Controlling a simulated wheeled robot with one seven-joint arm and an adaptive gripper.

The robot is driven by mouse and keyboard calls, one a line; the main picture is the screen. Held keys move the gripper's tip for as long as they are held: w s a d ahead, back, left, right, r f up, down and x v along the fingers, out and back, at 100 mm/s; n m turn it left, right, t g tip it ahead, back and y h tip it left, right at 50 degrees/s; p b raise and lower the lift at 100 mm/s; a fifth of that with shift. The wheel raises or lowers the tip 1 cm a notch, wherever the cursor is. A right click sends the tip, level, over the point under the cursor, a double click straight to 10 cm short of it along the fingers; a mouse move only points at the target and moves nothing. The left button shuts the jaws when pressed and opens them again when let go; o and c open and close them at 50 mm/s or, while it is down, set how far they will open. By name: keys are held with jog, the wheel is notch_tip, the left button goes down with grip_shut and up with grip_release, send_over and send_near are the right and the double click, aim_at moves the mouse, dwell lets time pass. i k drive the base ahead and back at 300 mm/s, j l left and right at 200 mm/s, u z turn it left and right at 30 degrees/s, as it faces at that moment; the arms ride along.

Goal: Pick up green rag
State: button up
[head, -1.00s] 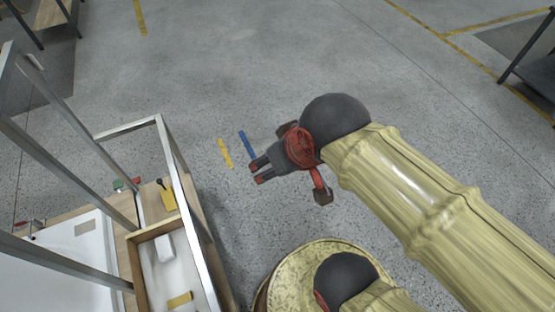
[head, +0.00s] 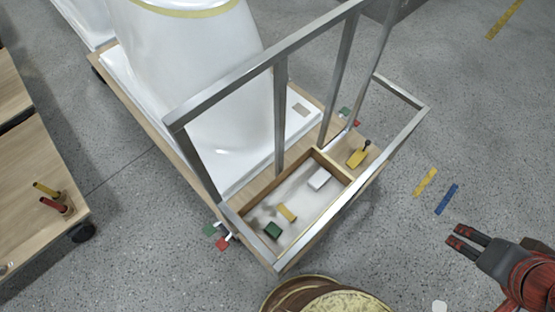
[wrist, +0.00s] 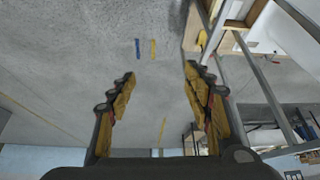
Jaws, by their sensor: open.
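A small dark green piece (head: 272,230), which looks like the green rag, lies in the near left corner of the wood-framed tray (head: 334,163) on the cart. My gripper (head: 455,236) is at the right of the head view, over the floor, well to the right of the tray and apart from it. It is open and empty. In the wrist view its two fingers (wrist: 160,80) stand wide apart with only floor between them. The green piece cannot be made out in the wrist view.
The tray also holds a yellow piece (head: 287,212) and a white block (head: 319,179). Metal rails (head: 281,115) rise around the tray, and a white tub shell (head: 200,70) stands behind. A yellow tool (head: 357,158) lies beside the tray.

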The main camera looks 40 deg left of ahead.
aim_at(272, 229)
jog(key=u, duration=0.45)
jog(key=k+u, duration=0.15)
jog(key=u, duration=0.3)
jog(key=j+u, duration=0.1)
jog(key=u, duration=0.35)
jog(key=j+u, duration=0.1)
jog(key=u, duration=0.35)
jog(key=k, duration=0.05)
